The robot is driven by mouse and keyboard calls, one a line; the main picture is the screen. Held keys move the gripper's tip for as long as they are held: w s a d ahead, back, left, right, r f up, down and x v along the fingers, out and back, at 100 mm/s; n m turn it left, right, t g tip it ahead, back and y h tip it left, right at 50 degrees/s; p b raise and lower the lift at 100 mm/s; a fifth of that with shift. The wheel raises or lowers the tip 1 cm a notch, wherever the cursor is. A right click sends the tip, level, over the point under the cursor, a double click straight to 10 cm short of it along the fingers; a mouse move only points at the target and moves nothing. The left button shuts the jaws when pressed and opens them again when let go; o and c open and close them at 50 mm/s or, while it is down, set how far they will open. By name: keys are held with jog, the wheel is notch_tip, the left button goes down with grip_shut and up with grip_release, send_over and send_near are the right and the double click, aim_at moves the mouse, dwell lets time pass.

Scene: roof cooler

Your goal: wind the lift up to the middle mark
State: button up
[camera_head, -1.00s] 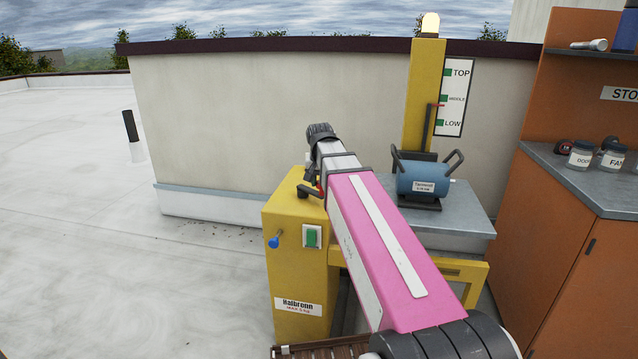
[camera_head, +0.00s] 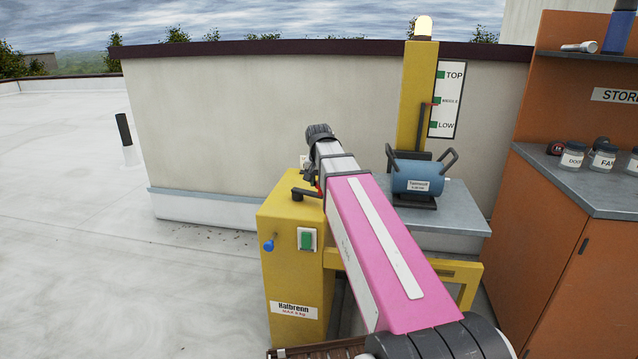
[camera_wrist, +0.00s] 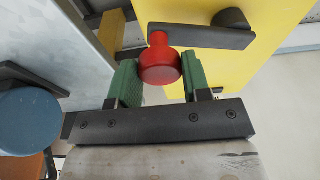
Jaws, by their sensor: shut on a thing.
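The yellow lift has a cabinet (camera_head: 292,265) and a mast (camera_head: 418,98). Its scale (camera_head: 449,98) bears green TOP, MIDDLE and LOW marks. The red pointer (camera_head: 429,104) stands at about the middle mark, seemingly a touch below its centre. A blue motor (camera_head: 419,177) rests on the grey platform (camera_head: 462,220). In the wrist view, my gripper (camera_wrist: 160,76) has its green fingers either side of the red crank knob (camera_wrist: 159,64) and is shut on it. The black crank arm (camera_wrist: 205,36) runs right from the knob. In the head view my arm hides most of the crank.
A blue-knobbed lever (camera_head: 268,245) and a green button (camera_head: 306,240) are on the cabinet front. An orange storage unit (camera_head: 550,235) with jars stands at right. A wall (camera_head: 250,120) is behind the lift. The roof floor at left is open.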

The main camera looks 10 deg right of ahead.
jog(key=shift+w+d, duration=0.15)
jog(key=shift+d, duration=0.05)
jog(key=shift+w+d, duration=0.5)
jog(key=shift+w, duration=0.5)
jog(key=shift+w+d, duration=0.25)
jog(key=shift+w, duration=0.4)
jog(key=o, duration=1)
jog(key=shift+s, duration=0.1)
jog(key=shift+a, duration=0.1)
jog(key=shift+r, duration=4.05)
